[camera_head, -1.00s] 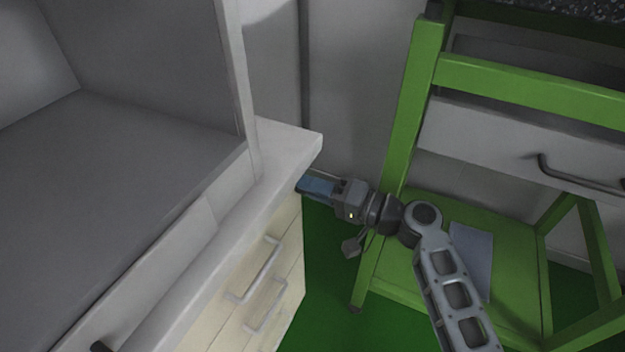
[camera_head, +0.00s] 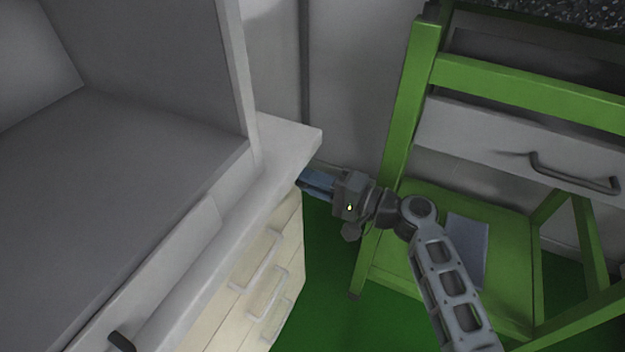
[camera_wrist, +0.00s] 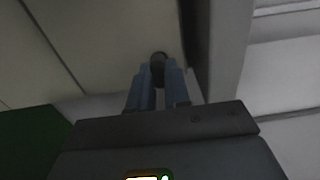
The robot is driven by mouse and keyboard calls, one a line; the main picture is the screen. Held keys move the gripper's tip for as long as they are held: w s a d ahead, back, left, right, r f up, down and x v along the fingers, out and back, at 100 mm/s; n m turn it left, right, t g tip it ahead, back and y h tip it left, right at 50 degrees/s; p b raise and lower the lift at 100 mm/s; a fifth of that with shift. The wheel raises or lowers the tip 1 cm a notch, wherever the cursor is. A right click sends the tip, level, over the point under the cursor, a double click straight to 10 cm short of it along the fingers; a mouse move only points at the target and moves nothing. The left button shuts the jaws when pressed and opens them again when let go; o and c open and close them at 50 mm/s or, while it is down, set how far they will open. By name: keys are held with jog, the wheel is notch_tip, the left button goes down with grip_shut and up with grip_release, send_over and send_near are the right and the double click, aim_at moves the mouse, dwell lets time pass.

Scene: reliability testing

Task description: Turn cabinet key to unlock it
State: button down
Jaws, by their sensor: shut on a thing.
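The cabinet (camera_head: 252,275) has cream drawer fronts with metal handles below a white top slab. My gripper (camera_head: 305,181) is at the upper far corner of its front, just under the slab's edge. In the wrist view my gripper's two blue fingers (camera_wrist: 158,80) are shut on the dark round head of the key (camera_wrist: 159,58), against the cream front. The key's shaft and the lock are hidden behind the head and fingers. In the head view the key is hidden by the fingers and the slab.
The white countertop slab (camera_head: 285,145) overhangs close above my gripper. A green chair (camera_head: 405,120) with a sheet on its seat stands close to the right of my arm. A drawer with a dark handle (camera_head: 575,178) is behind it. Green floor is free below.

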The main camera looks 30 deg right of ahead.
jog(key=shift+w, duration=0.1)
jog(key=c, duration=1.1)
grip_release()
jog(key=shift+v, duration=3.9)
